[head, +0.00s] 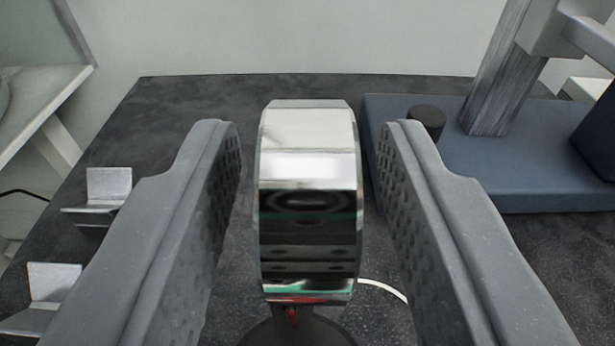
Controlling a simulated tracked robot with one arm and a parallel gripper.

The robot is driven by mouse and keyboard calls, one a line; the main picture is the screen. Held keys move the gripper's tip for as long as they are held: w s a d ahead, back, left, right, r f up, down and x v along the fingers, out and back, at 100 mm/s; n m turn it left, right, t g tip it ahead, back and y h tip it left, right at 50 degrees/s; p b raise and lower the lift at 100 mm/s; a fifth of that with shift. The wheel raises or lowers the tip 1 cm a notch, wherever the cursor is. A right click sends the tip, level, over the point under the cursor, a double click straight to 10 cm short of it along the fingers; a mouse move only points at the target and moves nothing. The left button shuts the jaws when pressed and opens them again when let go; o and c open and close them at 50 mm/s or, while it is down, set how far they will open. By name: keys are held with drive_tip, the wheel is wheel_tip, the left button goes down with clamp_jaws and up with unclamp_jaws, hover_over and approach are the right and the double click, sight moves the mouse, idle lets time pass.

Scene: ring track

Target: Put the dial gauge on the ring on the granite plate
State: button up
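A shiny chrome, drum-shaped body, which I take to be the dial gauge (308,150), stands upright in the middle of the head view. It rises above a dark round base (295,334) at the bottom edge, with a small red part between. My gripper (308,125) is open, with one finger on each side of the gauge and a visible gap on both sides. A thin white arc (385,287), perhaps part of the ring, shows on the dark speckled granite surface (190,100) right of the gauge. The rest of the arc is hidden by the gauge and right finger.
A blue base (500,175) with a grey column (500,80) and a black knob (427,120) stands at the right, close behind the right finger. Two metal V-shaped holders (108,185) (52,285) are at the left. The dark surface behind the gauge is clear.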

drive_tip(key=s, duration=0.4)
drive_tip(key=s+b, duration=0.1)
drive_tip(key=s, duration=0.1)
drive_tip(key=shift+s+r, duration=0.15)
drive_tip(key=shift+r, duration=0.25)
drive_tip(key=shift+s+r+b, duration=0.2)
drive_tip(key=shift+s+b, duration=0.7)
drive_tip(key=shift+b, duration=1.05)
drive_tip(key=shift+s+r+b, duration=0.15)
drive_tip(key=shift+s+b, duration=0.8)
drive_tip(key=shift+b, duration=1)
drive_tip(key=shift+s+r+b, duration=0.2)
drive_tip(key=shift+s+b, duration=0.7)
drive_tip(key=shift+b, duration=1.05)
drive_tip(key=shift+r, duration=0.1)
